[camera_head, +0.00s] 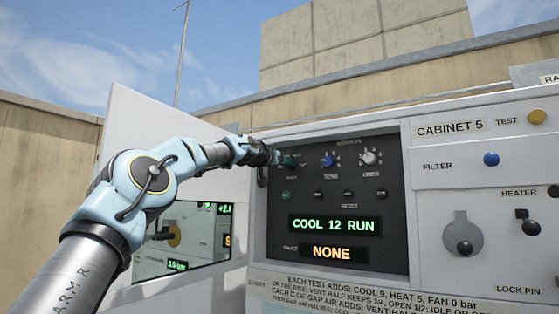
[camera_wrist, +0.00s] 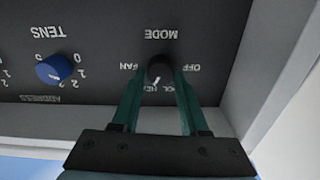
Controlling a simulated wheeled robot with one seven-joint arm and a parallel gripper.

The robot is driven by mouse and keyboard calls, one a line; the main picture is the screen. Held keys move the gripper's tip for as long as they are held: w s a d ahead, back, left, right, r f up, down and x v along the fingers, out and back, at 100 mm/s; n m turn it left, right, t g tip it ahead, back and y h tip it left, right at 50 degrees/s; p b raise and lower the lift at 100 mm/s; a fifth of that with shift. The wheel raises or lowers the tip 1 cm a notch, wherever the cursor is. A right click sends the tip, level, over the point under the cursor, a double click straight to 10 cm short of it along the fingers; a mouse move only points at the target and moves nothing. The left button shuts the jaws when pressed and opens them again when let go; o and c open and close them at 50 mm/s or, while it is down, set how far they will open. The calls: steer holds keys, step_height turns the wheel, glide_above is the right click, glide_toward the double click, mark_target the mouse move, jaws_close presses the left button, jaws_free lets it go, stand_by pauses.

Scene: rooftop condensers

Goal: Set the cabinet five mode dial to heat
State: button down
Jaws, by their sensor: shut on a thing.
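The mode dial (camera_wrist: 159,66) is a small black knob with a white pointer mark, seen upside down in the wrist view. My gripper (camera_wrist: 161,77) is shut on it, one green finger on each side. OFF and FAN show on either side of the dial. The COOL and HEAT lettering below it is partly covered, and I cannot tell which one the pointer meets. In the head view my gripper (camera_head: 288,161) is at the panel's upper left and hides the dial. The cabinet five display (camera_head: 335,225) reads COOL 12 RUN.
A blue TENS knob (camera_head: 327,161) and a grey ones knob (camera_head: 369,158) sit right of my gripper. Small buttons (camera_head: 319,194) lie below. The fault display (camera_head: 333,253) reads NONE. The open white door (camera_head: 125,125) stands left, behind my arm. The recess has a raised frame.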

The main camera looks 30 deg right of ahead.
steer(key=shift+s, duration=0.1)
steer(key=shift+c, duration=2.1)
jaws_free()
steer(key=shift+f, duration=0.1)
steer(key=b+v, duration=0.8)
steer(key=v, duration=0.3)
steer(key=shift+b, duration=0.35)
steer(key=shift+s, duration=0.15)
